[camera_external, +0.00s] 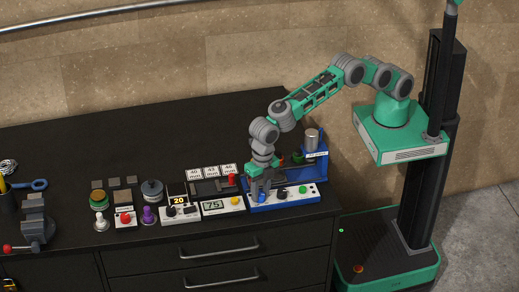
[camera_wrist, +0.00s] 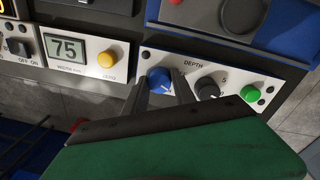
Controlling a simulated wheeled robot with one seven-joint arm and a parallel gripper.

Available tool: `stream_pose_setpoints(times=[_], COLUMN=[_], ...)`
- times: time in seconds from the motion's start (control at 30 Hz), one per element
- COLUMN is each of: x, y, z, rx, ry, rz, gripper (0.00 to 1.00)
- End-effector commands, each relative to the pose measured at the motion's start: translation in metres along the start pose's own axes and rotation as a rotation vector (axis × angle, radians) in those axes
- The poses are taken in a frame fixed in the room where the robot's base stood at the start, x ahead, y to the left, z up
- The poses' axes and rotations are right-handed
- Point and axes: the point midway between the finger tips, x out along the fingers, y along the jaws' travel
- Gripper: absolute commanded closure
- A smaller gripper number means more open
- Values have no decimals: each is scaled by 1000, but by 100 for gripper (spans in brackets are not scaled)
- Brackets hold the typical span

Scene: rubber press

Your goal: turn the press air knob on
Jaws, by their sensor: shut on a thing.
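The press (camera_external: 313,151) is blue with a grey cylinder on top and stands at the right of the bench. Its white front panel (camera_wrist: 220,99) carries a blue knob (camera_wrist: 158,76) at the left, a black knob (camera_wrist: 208,88) by the word DEPTH, and a green button (camera_wrist: 250,93). My gripper (camera_wrist: 160,86) has one finger on each side of the blue knob and is shut on it. In the external view my gripper (camera_external: 261,190) points down at the panel's left end.
A display box (camera_wrist: 65,47) reading 75 with a yellow button (camera_wrist: 107,60) stands close to the panel's left. The bench back is clear.

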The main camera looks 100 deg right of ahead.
Motion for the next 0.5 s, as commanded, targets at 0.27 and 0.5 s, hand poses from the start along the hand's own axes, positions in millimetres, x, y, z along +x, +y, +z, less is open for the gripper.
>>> stream_pose_setpoints(times=[0.27, 0.5], x=[0, 1], y=[0, 0], z=[0, 0], rx=[2, 52], ry=[0, -3], rz=[0, 0], gripper=[100, 100])
